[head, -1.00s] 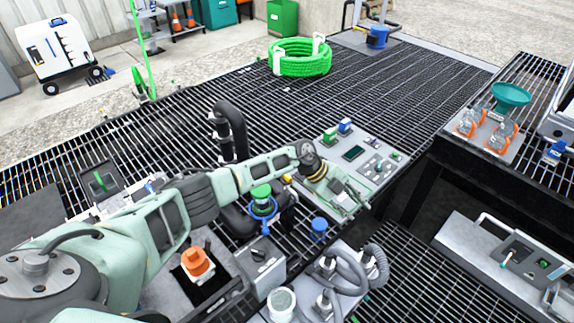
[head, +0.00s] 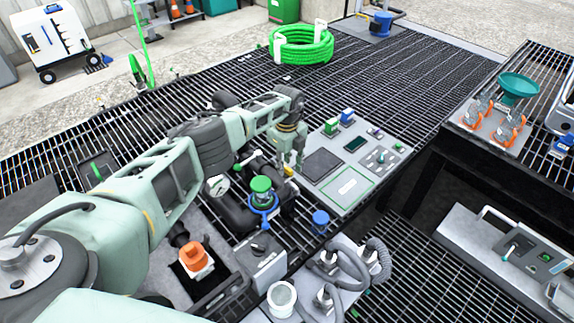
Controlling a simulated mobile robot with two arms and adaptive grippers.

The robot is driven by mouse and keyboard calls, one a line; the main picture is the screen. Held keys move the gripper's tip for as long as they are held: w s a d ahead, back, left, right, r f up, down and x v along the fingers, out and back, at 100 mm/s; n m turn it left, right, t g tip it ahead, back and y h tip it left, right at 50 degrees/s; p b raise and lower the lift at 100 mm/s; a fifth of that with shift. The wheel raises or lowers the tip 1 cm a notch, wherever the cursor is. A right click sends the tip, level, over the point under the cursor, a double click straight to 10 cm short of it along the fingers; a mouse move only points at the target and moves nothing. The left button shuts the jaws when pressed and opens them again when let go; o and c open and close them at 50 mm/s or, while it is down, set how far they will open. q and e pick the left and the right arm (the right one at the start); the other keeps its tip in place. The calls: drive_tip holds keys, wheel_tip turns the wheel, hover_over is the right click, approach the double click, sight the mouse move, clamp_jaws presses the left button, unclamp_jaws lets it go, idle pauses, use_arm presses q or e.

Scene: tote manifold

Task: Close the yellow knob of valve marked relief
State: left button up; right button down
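A small yellow knob (head: 288,169) shows at the right end of the dark pipe manifold (head: 236,212); most of it is hidden by my gripper. No valve marking can be read at this size. My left gripper (head: 291,165) points down right at the yellow knob, its fingertips close above or beside it. I cannot tell whether they touch it or how far apart they are. The manifold also carries a green cap (head: 261,184) with a blue ring handle (head: 264,205) below it, and a round gauge (head: 217,185).
A grey panel (head: 352,188) with a screen and buttons lies right of my gripper. A blue knob (head: 320,218), grey hoses (head: 345,262) and an orange plug (head: 195,257) stand nearer.

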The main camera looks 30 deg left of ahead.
use_arm(q)
drive_tip(key=shift+f, duration=0.2)
clamp_jaws()
drive_tip(key=shift+m, duration=0.3)
drive_tip(key=m+b, duration=0.2)
drive_tip(key=shift+f+m, duration=0.15)
drive_tip(key=shift+m, duration=0.15)
drive_tip(key=m+b, duration=0.3)
drive_tip(key=m, duration=0.1)
drive_tip(key=shift+m, duration=0.3)
drive_tip(key=m+b, duration=0.3)
drive_tip(key=m, duration=0.2)
drive_tip(key=m+b, duration=0.2)
drive_tip(key=m, duration=0.3)
drive_tip(key=shift+b, duration=0.4)
drive_tip(key=shift+r, duration=0.2)
